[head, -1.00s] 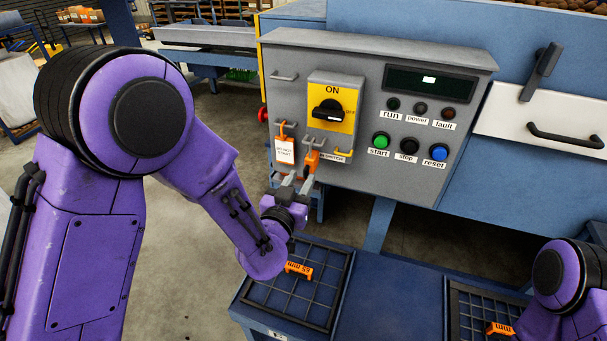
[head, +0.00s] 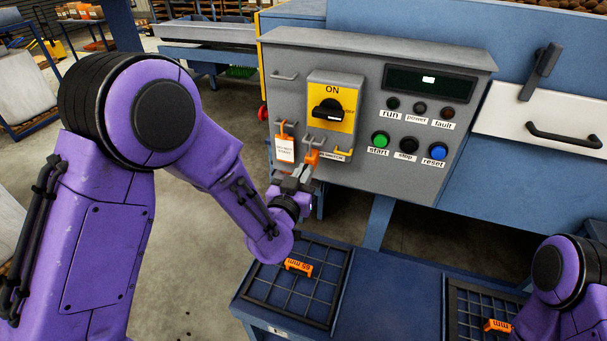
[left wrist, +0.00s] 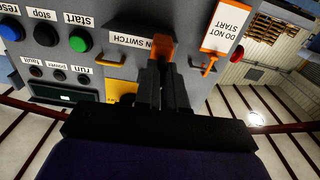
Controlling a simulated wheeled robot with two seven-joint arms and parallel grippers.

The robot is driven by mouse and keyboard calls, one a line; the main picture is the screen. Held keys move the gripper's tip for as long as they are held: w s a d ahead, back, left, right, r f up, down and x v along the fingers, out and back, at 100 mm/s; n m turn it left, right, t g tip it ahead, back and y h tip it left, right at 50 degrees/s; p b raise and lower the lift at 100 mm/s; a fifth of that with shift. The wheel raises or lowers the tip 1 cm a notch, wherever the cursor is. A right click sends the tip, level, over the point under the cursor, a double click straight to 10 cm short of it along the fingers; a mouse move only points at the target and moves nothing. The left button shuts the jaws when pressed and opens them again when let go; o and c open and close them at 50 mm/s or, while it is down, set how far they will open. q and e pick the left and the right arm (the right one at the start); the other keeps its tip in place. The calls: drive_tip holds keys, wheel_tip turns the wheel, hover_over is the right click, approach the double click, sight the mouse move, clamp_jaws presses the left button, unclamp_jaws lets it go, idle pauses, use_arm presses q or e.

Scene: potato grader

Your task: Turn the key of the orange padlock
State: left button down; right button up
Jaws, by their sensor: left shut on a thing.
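The orange padlock (head: 312,157) hangs at the lower left of the grey control panel, below the yellow ON switch plate. It also shows in the left wrist view (left wrist: 161,47), just beyond the fingertips. My left gripper (head: 298,182) is at the underside of the padlock, with its fingers closed together. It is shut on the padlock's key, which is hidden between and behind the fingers. The left fingers also show in the left wrist view (left wrist: 165,72). My right gripper is out of view; only part of the right arm shows at the lower right.
A white DO NOT START tag (head: 285,149) hangs just left of the padlock. The black rotary switch (head: 328,110) is above it. Start, stop and reset buttons are to the right. Below, a blue bench (head: 385,290) carries gridded trays with orange 65 mm pieces (head: 298,267).

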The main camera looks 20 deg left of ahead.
use_arm(q)
drive_tip(key=shift+a+f+n+b, duration=0.1)
drive_tip(key=shift+n+b, duration=1.85)
drive_tip(key=shift+n, duration=2.35)
drive_tip(key=shift+f+n+b, duration=0.1)
drive_tip(key=shift+n+b, duration=1.85)
drive_tip(key=shift+n, duration=2.65)
drive_tip(key=c, duration=1.2)
unclamp_jaws()
